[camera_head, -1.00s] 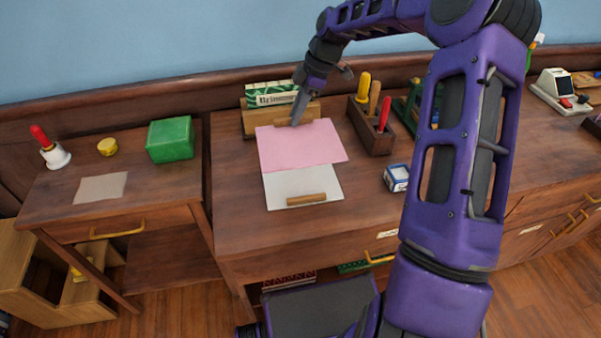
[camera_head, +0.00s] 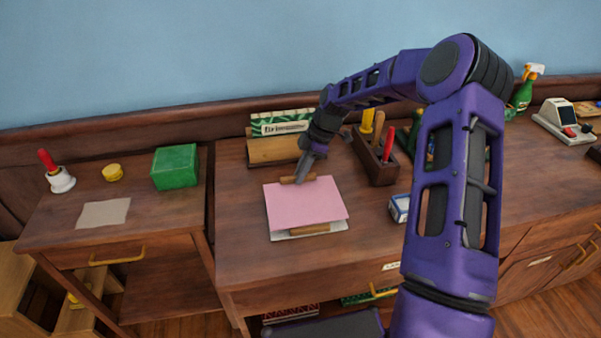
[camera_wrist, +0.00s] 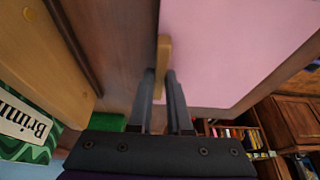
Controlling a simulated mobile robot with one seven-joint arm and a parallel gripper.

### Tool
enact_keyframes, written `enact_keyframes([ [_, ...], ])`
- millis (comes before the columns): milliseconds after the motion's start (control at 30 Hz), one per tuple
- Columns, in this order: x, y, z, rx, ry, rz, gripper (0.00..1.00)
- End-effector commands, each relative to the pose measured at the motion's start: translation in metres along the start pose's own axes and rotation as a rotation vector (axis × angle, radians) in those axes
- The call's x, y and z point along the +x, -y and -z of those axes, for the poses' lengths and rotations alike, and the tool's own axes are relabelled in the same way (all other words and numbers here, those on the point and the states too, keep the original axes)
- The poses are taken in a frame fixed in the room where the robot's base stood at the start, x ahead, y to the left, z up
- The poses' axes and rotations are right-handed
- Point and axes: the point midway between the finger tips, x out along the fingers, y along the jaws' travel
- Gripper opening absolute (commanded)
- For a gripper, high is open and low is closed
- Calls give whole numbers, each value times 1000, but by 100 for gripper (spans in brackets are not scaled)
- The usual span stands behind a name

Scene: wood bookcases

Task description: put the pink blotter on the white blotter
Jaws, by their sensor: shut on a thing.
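The pink blotter (camera_head: 305,206) is a flat pink sheet with a wooden bar along its far edge. My gripper (camera_head: 304,176) is shut on that bar; the wrist view shows both fingers (camera_wrist: 170,88) on the bar beside the pink sheet (camera_wrist: 225,45). The white blotter (camera_head: 283,237) is mostly hidden under the pink one. Only its near rim and its wooden bar (camera_head: 309,229) show on the desk. I cannot tell whether the pink sheet touches the white one along its whole length.
Behind stands a wooden rack (camera_head: 272,151) with a green-patterned item. To the right are a wooden tool holder (camera_head: 375,160) and a small blue-and-white box (camera_head: 399,208). The desk's front left is clear. A side table (camera_head: 135,210) holds a green box (camera_head: 175,167).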

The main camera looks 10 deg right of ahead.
Motion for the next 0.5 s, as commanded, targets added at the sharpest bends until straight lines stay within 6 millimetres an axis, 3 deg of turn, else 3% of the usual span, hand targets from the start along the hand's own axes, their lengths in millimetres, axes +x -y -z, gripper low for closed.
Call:
enact_keyframes([
  [167, 5, 0, -2, 0, 0, 0, 0],
  [200, 4, 0, -2, 0, 0, 0, 24],
  [333, 4, 0, -2, 0, 0, 0, 47],
  [500, 3, 0, -1, 0, 0, 0, 47],
])
